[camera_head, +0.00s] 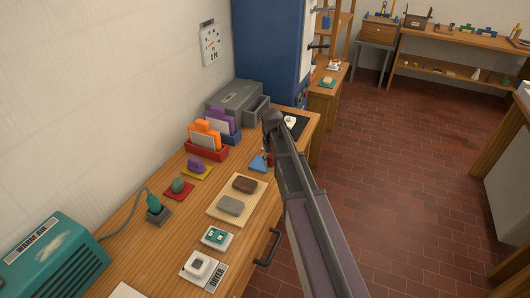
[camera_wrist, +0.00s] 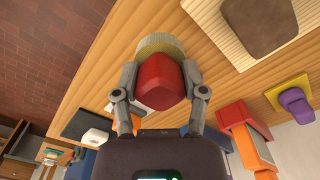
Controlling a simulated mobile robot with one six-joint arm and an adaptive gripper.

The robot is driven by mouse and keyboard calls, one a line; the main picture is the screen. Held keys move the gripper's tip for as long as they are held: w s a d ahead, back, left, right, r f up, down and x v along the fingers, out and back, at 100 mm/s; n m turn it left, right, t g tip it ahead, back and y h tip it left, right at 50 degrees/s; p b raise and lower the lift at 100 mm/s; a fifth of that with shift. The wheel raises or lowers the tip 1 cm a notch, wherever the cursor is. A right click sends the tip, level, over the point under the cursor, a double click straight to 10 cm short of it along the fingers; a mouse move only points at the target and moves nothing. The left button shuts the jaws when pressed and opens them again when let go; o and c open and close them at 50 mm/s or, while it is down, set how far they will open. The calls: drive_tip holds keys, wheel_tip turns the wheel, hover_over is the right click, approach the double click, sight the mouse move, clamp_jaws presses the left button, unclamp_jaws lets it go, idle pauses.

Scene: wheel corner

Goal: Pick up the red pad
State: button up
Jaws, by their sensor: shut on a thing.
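The red pad (camera_wrist: 162,80) sits between the two fingers of my gripper (camera_wrist: 160,72) in the wrist view, and the gripper is shut on it. It is a rounded red block with a pale, yellowish-grey round part (camera_wrist: 160,43) at its far end. My arm hides most of the gripper there. I cannot tell whether the pad touches the bench.
A ribbed board (camera_head: 224,212) carries a brown and a grey block. A red file holder (camera_head: 207,151), a grey machine (camera_head: 233,96) and a dark tray (camera_wrist: 88,122) are nearby.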

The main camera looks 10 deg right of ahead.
drive_tip(key=s+d, duration=0.2)
drive_tip(key=s, duration=0.5)
drive_tip(key=shift+d+r+p, duration=0.2)
drive_tip(key=shift+r+p, duration=0.1)
drive_tip(key=shift+r, duration=0.05)
drive_tip(key=o, duration=0.7)
drive_tip(key=c, duration=0.5)
drive_tip(key=shift+r+p, duration=0.45)
drive_tip(key=shift+r, duration=0.05)
